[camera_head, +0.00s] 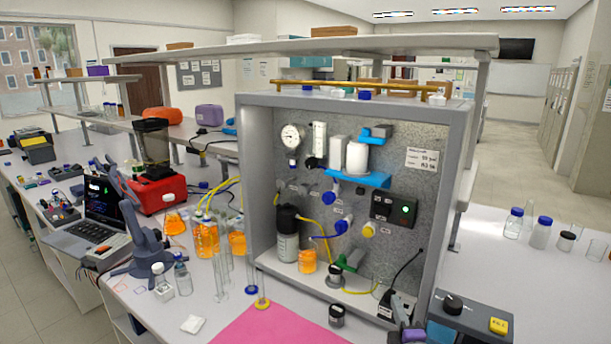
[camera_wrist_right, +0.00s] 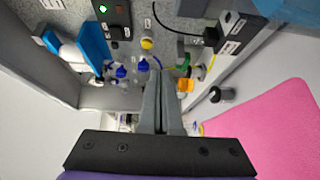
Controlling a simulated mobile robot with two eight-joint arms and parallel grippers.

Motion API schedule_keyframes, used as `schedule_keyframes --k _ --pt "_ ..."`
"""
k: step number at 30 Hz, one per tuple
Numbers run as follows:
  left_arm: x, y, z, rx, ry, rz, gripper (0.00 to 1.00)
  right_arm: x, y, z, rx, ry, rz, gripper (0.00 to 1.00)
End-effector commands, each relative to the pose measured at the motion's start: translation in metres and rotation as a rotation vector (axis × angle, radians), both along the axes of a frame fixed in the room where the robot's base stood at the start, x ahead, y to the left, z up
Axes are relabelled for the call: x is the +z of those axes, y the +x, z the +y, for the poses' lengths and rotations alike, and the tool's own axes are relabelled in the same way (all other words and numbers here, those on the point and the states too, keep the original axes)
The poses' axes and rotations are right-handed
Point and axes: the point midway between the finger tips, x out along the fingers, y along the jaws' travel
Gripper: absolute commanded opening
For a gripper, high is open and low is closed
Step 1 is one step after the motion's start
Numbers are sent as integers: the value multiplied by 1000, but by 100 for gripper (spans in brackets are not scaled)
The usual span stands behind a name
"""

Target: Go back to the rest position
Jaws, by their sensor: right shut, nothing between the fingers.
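My right gripper (camera_wrist_right: 164,82) is shut and empty, its two grey fingers together in the right wrist view. In the head view, part of my right gripper (camera_head: 404,325) shows at the bottom edge, in front of the lower right corner of the membrane rig (camera_head: 455,150). In the wrist view the fingers point toward the rig's panel, with a yellow knob (camera_wrist_right: 147,43) and blue valves (camera_wrist_right: 118,71) beyond the tips. I see no contact with anything. My left gripper is not in view.
A grey control box (camera_head: 470,318) with a black knob and yellow button stands right of the rig. A small black-capped jar (camera_head: 336,315) is near the pink mat (camera_head: 265,325). Orange-filled beakers (camera_head: 205,240) and glass cylinders stand on the left.

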Motion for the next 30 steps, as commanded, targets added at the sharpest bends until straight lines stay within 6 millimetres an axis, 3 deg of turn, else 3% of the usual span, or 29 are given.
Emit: schedule_keyframes --k 5,7,12,15,18,21,30 --pt "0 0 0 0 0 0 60 -40 -68 -10 -182 466 252 0" --pt "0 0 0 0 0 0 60 -64 -105 -9 -289 680 366 0" --pt "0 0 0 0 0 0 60 -119 -198 7 -573 1110 606 0" --pt "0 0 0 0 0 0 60 -138 -238 17 -709 1261 698 0" --pt "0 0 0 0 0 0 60 -149 -262 24 -796 1344 751 0" --pt "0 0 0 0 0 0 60 -154 -273 27 -835 1376 773 0" --pt "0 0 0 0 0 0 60 -154 -273 28 -841 1380 774 0"
